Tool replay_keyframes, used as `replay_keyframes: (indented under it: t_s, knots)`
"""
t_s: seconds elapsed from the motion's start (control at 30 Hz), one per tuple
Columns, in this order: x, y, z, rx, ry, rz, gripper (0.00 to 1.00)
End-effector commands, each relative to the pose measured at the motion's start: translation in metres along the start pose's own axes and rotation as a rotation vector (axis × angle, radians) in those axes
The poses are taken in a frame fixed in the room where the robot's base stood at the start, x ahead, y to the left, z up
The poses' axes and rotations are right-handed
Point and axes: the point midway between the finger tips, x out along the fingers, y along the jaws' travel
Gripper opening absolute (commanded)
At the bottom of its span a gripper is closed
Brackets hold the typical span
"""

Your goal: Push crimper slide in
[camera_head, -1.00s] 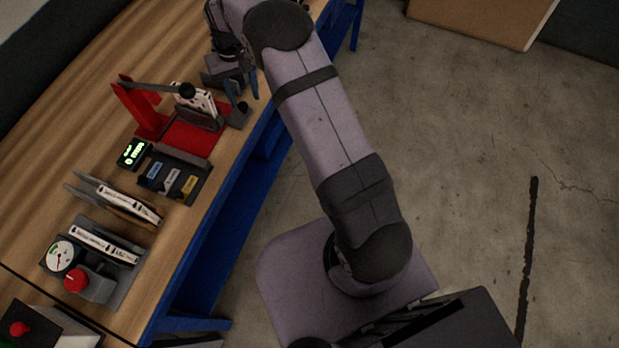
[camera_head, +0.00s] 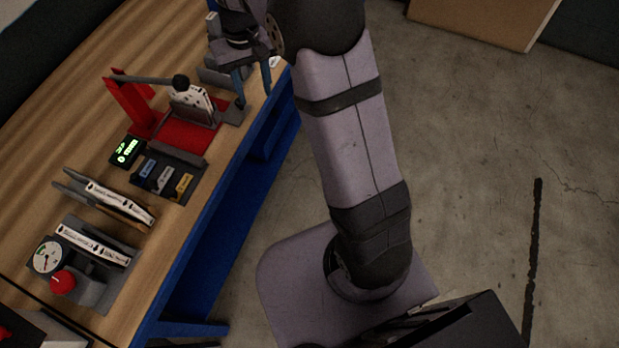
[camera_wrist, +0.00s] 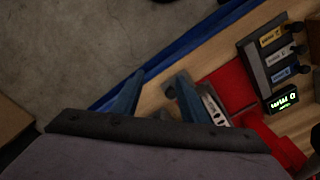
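The red crimper (camera_head: 128,104) stands on the bench with its dark lever over a white printed cartridge (camera_head: 196,101). The cartridge sits upright against a grey holder on the crimper's red base (camera_head: 188,136). A grey slide piece with a black knob (camera_head: 239,102) sticks out at the base's right side. My gripper (camera_head: 252,88) is above the bench's front edge, just beyond that knob, with two blue fingers apart and nothing between them. In the wrist view, my gripper (camera_wrist: 157,100) is open, with the knob (camera_wrist: 170,92) close to the right finger. The fingers hide part of the crimper; contact cannot be told.
A lit green display (camera_head: 127,151) and a rack with blue, white and yellow labels (camera_head: 170,177) stand nearer. Two holders with cartridges (camera_head: 110,200), a gauge (camera_head: 47,256) and a red button (camera_head: 62,282) lie lower left. Open floor is to the right.

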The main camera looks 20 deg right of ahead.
Motion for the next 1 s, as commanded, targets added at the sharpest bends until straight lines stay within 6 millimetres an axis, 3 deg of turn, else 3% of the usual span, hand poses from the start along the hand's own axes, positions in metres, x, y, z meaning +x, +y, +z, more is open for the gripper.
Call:
replay_keyframes:
  t_s: [1.0]
  knots:
    - [0.046,0.033,0.165,0.0,0.001,0.001,0.4]
